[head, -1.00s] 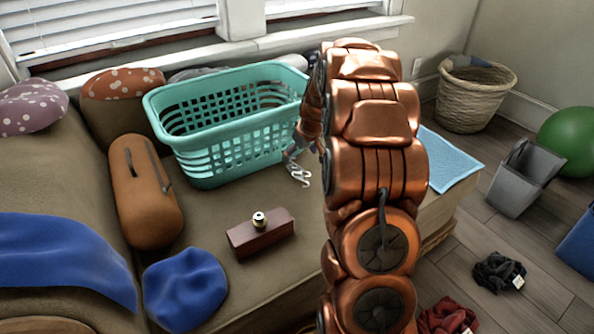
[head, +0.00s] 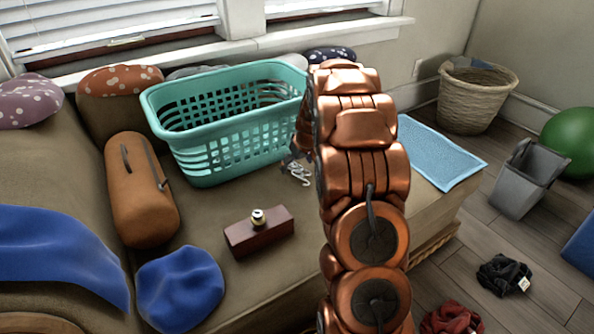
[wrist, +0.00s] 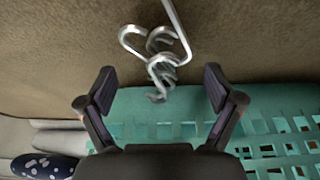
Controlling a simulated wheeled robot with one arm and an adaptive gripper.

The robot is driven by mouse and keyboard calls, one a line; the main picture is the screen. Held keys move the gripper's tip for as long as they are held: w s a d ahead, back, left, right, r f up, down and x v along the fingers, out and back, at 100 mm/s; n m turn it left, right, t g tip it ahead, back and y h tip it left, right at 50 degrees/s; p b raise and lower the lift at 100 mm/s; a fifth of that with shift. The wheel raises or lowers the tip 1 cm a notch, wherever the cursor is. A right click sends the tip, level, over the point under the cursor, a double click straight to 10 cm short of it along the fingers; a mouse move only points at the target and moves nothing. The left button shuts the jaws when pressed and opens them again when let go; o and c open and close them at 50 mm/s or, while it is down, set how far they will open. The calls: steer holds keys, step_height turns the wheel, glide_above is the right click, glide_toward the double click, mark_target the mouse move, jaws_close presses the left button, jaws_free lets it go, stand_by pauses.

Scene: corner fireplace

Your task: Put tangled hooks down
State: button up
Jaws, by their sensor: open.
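The tangled hooks (head: 297,172) are a small cluster of shiny silver metal hooks. They appear to lie on the brown couch seat (head: 330,195), just right of the turquoise basket. In the wrist view the hooks (wrist: 160,55) show at top centre, with one long shank running out of the top edge. My gripper (wrist: 159,88) is open, with its two dark fingers spread on either side of the hooks' lower end. I see no finger touching them. In the head view my arm hides most of the gripper, near the basket's corner.
The turquoise basket (head: 205,165) stands close beside the gripper. A dark red box (head: 259,236) with a small round item on top sits in front. A brown bolster (head: 141,190), a blue cushion (head: 180,288) and a light blue towel (head: 440,153) also lie on the couch.

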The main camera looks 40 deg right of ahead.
steer(key=c, duration=1.4)
